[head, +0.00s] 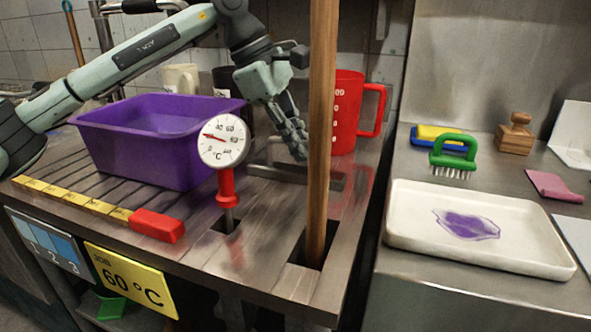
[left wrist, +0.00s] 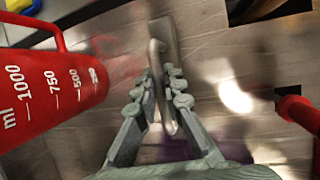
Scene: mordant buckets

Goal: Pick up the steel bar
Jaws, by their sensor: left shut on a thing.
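The steel bar (head: 268,171) is a grey metal piece low on the metal bench, behind the dial thermometer and partly hidden by the wooden pole. My left gripper (head: 298,150) reaches down to it from above. In the left wrist view the steel bar (left wrist: 163,32) has a raised, handle-like part running between the fingers. There my left gripper (left wrist: 164,88) is shut on that part. I cannot tell whether the bar touches the bench. My right gripper is not in view.
A wooden pole (head: 322,120) stands upright in a bench slot close to my gripper. A red measuring jug (head: 345,115) stands behind it. A purple tub (head: 150,150) and a dial thermometer (head: 223,140) are to the left. A white tray (head: 480,258) lies on the right counter.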

